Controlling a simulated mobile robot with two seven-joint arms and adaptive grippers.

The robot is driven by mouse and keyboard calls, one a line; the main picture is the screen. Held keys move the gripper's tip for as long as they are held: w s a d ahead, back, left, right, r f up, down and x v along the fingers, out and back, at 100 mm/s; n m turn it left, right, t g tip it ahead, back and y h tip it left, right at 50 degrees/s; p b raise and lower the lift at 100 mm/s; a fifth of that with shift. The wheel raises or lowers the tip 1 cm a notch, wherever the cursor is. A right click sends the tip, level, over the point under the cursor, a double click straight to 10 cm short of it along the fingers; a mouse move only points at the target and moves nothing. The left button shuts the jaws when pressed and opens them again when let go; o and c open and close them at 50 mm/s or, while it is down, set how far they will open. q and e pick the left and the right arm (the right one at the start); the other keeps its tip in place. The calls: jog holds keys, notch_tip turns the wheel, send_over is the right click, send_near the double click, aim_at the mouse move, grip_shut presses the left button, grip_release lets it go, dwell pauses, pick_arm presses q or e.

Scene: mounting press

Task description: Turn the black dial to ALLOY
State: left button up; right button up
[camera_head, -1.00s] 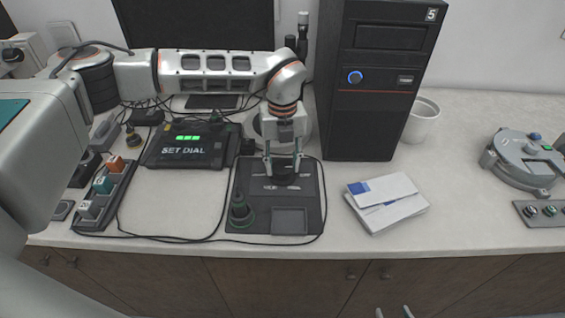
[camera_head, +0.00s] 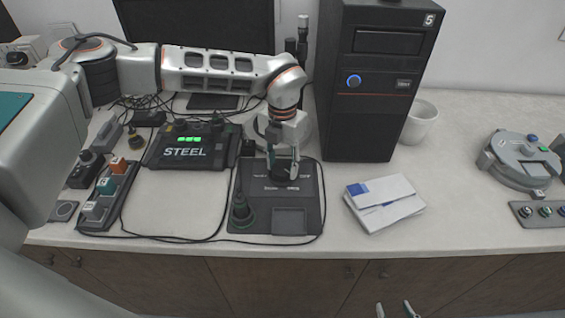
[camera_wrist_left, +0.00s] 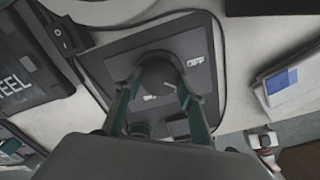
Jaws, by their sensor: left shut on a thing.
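The black dial (camera_head: 283,172) sits on a flat dark panel (camera_head: 305,200) at the middle of the bench. It also shows in the wrist view (camera_wrist_left: 158,76), where the OFF mark is readable to its right; other lettering is partly hidden. My left gripper (camera_head: 282,172) comes down on the dial from above, and its two fingers (camera_wrist_left: 160,85) are shut on its sides. A dark display unit (camera_head: 186,148) to the left reads STEEL in white under a green bar. My right gripper (camera_head: 396,311) shows at the bottom edge, with its two fingertips apart and nothing between them.
A green-ringed knob (camera_head: 242,211) stands on the panel's front left. A black computer tower (camera_head: 372,90) stands behind right. White papers (camera_head: 385,203) lie right of the panel, and a switch strip (camera_head: 108,195) lies left. Cables run around the panel. The bench between papers and grey machine (camera_head: 522,160) is clear.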

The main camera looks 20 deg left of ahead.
pick_arm(q)
jog(key=m+p, duration=0.1)
jog(key=m, duration=0.5)
jog(key=m+p, duration=0.1)
jog(key=m, duration=0.7)
jog(key=shift+m, duration=0.3)
jog(key=m+p, duration=0.1)
jog(key=m, duration=0.1)
jog(key=shift+m, duration=0.4)
jog(key=m, duration=0.3)
jog(key=shift+w+m+p, duration=0.1)
jog(key=shift+m+p, duration=0.2)
jog(key=shift+p, duration=0.1)
jog(key=m, duration=0.4)
jog(key=shift+m, duration=1.3)
pick_arm(e)
jog(key=shift+s+d+r+h, duration=0.2)
jog(key=shift+s+d+r, duration=0.1)
jog(key=shift+d, duration=0.25)
jog(key=shift+s+d+r+h, duration=0.2)
jog(key=shift+s+d+r, duration=0.1)
jog(key=shift+d, duration=0.2)
